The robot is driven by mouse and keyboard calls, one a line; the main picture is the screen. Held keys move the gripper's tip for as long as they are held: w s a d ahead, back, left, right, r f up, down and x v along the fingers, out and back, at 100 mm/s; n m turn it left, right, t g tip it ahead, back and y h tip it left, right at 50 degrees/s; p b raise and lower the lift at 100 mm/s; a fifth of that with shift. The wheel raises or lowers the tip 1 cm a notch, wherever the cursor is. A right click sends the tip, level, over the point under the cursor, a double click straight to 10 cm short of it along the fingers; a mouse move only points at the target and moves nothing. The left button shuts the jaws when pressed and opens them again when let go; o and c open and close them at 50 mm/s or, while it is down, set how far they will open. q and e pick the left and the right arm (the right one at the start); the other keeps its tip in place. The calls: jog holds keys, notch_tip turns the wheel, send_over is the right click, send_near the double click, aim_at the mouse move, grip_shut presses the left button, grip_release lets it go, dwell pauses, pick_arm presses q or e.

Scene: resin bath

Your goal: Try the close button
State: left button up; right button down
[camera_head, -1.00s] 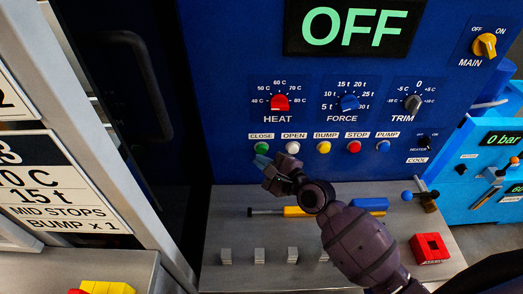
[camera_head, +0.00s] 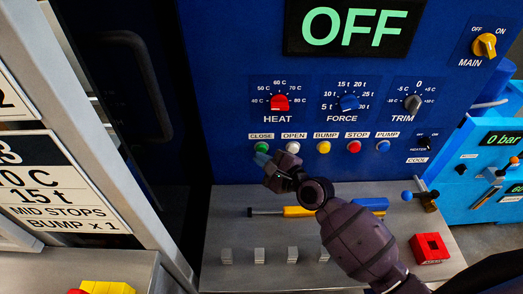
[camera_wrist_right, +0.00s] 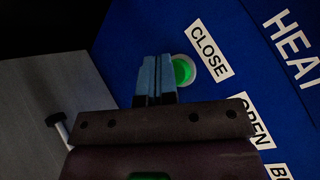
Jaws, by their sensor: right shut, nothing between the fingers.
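The green round CLOSE button (camera_head: 261,146) is at the left end of the button row on the blue panel, under its white label. My right gripper (camera_head: 262,159) is shut and empty, with its bluish fingertips just below the button in the head view. In the right wrist view the shut fingertips (camera_wrist_right: 155,75) are beside the green button (camera_wrist_right: 183,71) and overlap its rim slightly. I cannot tell whether they touch it. The display (camera_head: 352,27) above reads OFF. My left gripper is not in view.
White OPEN (camera_head: 292,147), yellow BUMP (camera_head: 323,147), red STOP (camera_head: 354,147) and blue PUMP (camera_head: 383,146) buttons continue the row. The yellow MAIN knob (camera_head: 485,45) is at upper right. A yellow-handled tool (camera_head: 298,211) lies on the grey shelf below my arm.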

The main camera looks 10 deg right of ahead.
jog(key=shift+w, duration=0.25)
jog(key=shift+w+d, duration=0.1)
jog(key=shift+w, duration=0.15)
dwell(0.6)
dwell(0.3)
jog(key=shift+s+a+p, duration=0.2)
jog(key=shift+s+p, duration=0.2)
jog(key=shift+s, duration=0.5)
